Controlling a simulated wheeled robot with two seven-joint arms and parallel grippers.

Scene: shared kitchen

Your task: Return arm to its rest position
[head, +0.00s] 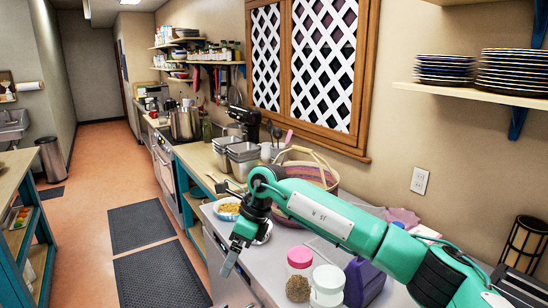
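My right arm, green and black, reaches in from the lower right over the counter. Its gripper (231,262) points down at the counter's front edge, beside the aisle. The fingers are seen from the side and look like one narrow shape, so I cannot tell whether they are apart. No object shows between them. My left arm and gripper are not in view.
Near the arm on the grey counter (232,290) are a bowl of food (228,208), a pink-lidded jar (299,274), a white-lidded jar (327,285), a purple container (364,281) and a woven basket (312,170). The aisle floor (108,170) with dark mats (160,276) is clear.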

